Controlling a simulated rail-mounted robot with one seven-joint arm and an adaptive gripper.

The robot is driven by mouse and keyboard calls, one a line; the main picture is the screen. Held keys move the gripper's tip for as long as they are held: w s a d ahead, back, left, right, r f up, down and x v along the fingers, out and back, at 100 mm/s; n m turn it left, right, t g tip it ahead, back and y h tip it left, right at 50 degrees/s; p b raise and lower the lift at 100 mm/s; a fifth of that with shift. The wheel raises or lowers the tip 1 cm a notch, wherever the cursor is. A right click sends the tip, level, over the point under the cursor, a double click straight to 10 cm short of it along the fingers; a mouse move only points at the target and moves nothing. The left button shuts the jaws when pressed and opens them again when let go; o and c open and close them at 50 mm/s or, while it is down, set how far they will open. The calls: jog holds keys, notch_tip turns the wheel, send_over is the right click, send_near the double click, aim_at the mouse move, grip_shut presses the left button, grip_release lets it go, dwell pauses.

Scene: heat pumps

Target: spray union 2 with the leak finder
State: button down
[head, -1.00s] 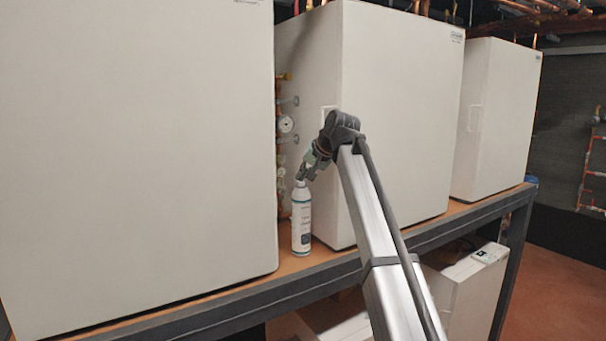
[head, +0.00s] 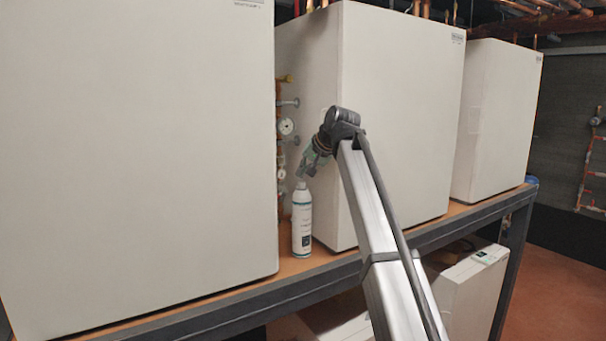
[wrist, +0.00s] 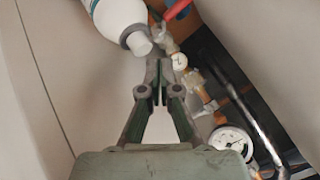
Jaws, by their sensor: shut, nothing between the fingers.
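The leak finder is a white spray can (head: 302,222) with a white cap and a dark label. It stands upright on the wooden shelf in the gap between two white cabinets. In the wrist view the can (wrist: 112,14) shows at the top left, its cap toward the fingertips. My gripper (head: 305,172) is just above the can in the head view, apart from it. In the wrist view my gripper (wrist: 160,66) has its fingertips together and empty. Copper pipework with unions (head: 281,150) runs up the gap behind the can. I cannot tell which union is number 2.
White cabinets (head: 140,150) and (head: 400,120) flank the narrow gap on the left and right. A round gauge (wrist: 231,142), a smaller gauge (wrist: 179,62) and a red handle (wrist: 180,10) sit on the pipework. The shelf's dark front rail (head: 215,308) runs below.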

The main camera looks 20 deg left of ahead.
jog(key=shift+r+p, duration=0.75)
jog(key=shift+r, duration=1.65)
